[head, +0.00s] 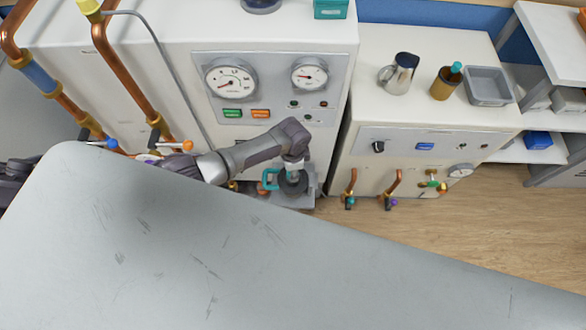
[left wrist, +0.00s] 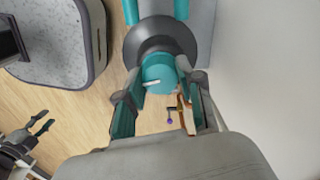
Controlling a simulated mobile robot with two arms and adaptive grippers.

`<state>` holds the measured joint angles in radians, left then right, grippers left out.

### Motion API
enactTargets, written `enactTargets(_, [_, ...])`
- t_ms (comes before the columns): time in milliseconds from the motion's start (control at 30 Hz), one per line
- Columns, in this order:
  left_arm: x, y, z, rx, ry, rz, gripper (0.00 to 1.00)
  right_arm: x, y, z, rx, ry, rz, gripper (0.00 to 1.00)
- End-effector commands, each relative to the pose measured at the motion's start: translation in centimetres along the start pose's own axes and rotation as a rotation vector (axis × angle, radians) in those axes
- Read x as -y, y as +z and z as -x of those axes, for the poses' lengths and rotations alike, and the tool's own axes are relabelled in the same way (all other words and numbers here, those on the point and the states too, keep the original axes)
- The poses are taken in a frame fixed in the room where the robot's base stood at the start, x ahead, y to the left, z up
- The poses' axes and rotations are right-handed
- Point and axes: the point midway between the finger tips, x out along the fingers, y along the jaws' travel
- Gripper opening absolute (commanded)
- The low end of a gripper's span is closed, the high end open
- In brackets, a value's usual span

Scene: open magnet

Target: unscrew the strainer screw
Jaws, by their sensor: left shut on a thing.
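In the left wrist view, the strainer screw (left wrist: 160,75) is a teal round knob with a white mark on top, in front of a dark round disc. My left gripper (left wrist: 158,92) is shut on this knob, with a finger on either side. In the head view, my left arm reaches over the grey table, and my left gripper (head: 294,166) points down at the strainer (head: 292,186), a dark round body with a teal handle (head: 270,178). The gripper and arm hide the screw there. My right gripper (left wrist: 44,118) shows small at the left wrist view's left edge, open and empty.
The grey table (head: 200,240) fills the front. Behind it stand a white cabinet with gauges (head: 230,80) and a lower cabinet (head: 375,160) with copper taps. Copper pipes (head: 125,75) run down at the left. Wooden floor (head: 480,210) lies open at the right.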

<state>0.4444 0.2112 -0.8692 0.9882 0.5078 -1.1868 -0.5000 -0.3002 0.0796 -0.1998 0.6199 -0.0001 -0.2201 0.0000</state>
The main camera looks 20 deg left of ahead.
Motion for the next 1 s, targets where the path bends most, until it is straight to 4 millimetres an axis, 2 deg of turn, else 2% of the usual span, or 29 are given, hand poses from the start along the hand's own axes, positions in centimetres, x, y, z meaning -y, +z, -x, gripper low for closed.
enactTargets(33, [0.1,0.1,0.1,0.001,-0.003,0.0,0.38,0.0,0.0,0.0,0.0,0.0,0.0,0.4])
enactTargets(167, [0.1,0.1,0.1,0.001,-0.002,0.0,0.6,0.0,0.0,0.0,0.0,0.0,0.0,0.4])
enactTargets(200, [0.1,0.1,0.1,0.001,-0.002,-0.001,0.62,0.0,0.0,0.0,0.0,0.0,0.0,0.4])
enactTargets(567, [0.1,0.0,0.4,-0.001,-0.001,-0.001,0.62,-0.3,0.0,0.0,-0.001,0.003,0.002,0.4])
enactTargets(733, [0.1,0.0,2.5,-0.002,-0.002,-0.003,0.62,-0.1,0.0,0.0,0.0,0.002,0.001,0.4])
enactTargets(1000, [0.1,0.0,8.3,-0.003,-0.003,-0.001,0.62,-0.1,0.0,0.0,0.0,0.001,0.0,0.4])
